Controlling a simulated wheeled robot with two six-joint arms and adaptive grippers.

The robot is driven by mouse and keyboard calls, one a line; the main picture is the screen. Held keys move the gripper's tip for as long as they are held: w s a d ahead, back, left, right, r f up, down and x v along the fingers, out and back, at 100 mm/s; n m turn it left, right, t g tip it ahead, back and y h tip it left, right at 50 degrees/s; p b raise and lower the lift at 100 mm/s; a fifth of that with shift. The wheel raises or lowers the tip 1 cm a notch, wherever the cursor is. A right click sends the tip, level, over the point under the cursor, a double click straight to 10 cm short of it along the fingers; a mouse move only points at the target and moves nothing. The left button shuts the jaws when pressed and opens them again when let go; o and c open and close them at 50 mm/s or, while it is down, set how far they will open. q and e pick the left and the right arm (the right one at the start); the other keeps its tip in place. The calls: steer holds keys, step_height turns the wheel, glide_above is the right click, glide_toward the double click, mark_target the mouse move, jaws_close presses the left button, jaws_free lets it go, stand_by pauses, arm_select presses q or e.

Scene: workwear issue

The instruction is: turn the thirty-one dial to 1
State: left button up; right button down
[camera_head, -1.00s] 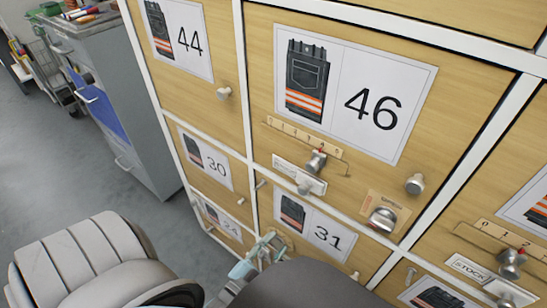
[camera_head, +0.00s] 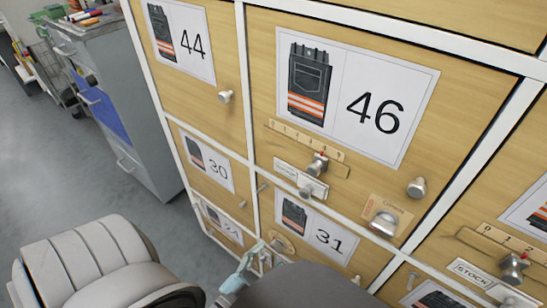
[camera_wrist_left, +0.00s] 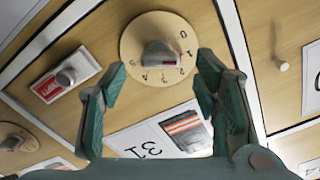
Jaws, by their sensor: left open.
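The thirty-one dial is a round tan disc (camera_wrist_left: 138,50) with printed numbers and a grey knob (camera_wrist_left: 158,55), on the wooden front beside the 31 label (camera_wrist_left: 160,135). A red mark shows at the knob's edge; I cannot surely tell which number it points to. In the head view the dial (camera_head: 283,243) is small, below the 31 label (camera_head: 310,230), and partly hidden by my arm. My left gripper (camera_wrist_left: 162,64) is open, its green fingers on either side of the knob in the picture, with no clear contact. It also shows in the head view (camera_head: 250,262). My right gripper is not in view.
Above is door 46 with a slider (camera_head: 318,165) and a round lock (camera_head: 384,224). Pegs stick out nearby, one by a red-and-white tag (camera_wrist_left: 66,76). A grey cabinet (camera_head: 115,120) stands at the left, with open floor before it.

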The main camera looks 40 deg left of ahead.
arm_select(q)
steer(key=s, duration=0.8)
steer(key=shift+s, duration=0.25)
steer(key=shift+d, duration=0.1)
